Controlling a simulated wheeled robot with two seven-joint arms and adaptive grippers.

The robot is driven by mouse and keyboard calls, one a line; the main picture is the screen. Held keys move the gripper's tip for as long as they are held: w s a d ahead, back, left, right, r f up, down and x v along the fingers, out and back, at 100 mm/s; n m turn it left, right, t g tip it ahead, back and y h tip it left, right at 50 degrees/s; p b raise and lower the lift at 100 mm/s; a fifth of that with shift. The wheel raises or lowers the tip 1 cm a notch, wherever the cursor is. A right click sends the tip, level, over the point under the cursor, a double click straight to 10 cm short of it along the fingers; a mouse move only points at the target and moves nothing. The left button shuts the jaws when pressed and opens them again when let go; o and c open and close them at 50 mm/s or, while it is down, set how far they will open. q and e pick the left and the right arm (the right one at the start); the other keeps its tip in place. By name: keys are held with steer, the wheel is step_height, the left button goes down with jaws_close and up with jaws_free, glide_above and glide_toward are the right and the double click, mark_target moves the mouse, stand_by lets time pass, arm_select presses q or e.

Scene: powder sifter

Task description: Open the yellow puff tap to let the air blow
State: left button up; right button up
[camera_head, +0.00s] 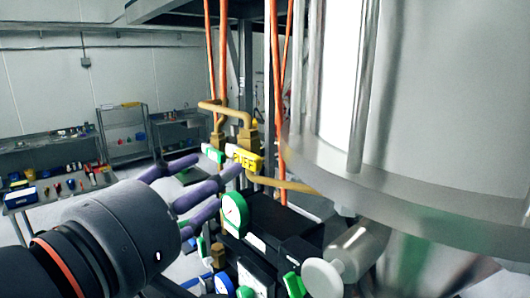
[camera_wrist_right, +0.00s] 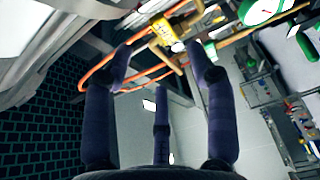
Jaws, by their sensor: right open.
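The yellow puff tap (camera_head: 245,157), with dark lettering on its handle, sits on brass piping in the middle of the head view. It also shows at the top of the right wrist view (camera_wrist_right: 163,31). My right gripper (camera_head: 222,184) has its purple fingers spread and empty, pointing at the tap from the lower left. One fingertip overlaps the tap's lower edge in the head view; I cannot tell whether they touch. In the right wrist view the open fingers (camera_wrist_right: 160,60) point toward the tap, which lies beyond their tips. My left gripper is not in view.
Below are a green-rimmed gauge (camera_head: 234,212) and dark boxes. Orange pipes (camera_head: 275,85) rise behind. A large metal vessel (camera_head: 440,120) fills the right. Benches with tools (camera_head: 60,185) stand far left.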

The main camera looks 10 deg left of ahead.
mark_target(246, 159)
steer(key=p+x, duration=0.1)
steer(key=x, duration=0.7)
steer(key=shift+w+d+p, duration=0.25)
steer(key=shift+w+p, duration=0.1)
steer(key=shift+p, duration=0.05)
jaws_close()
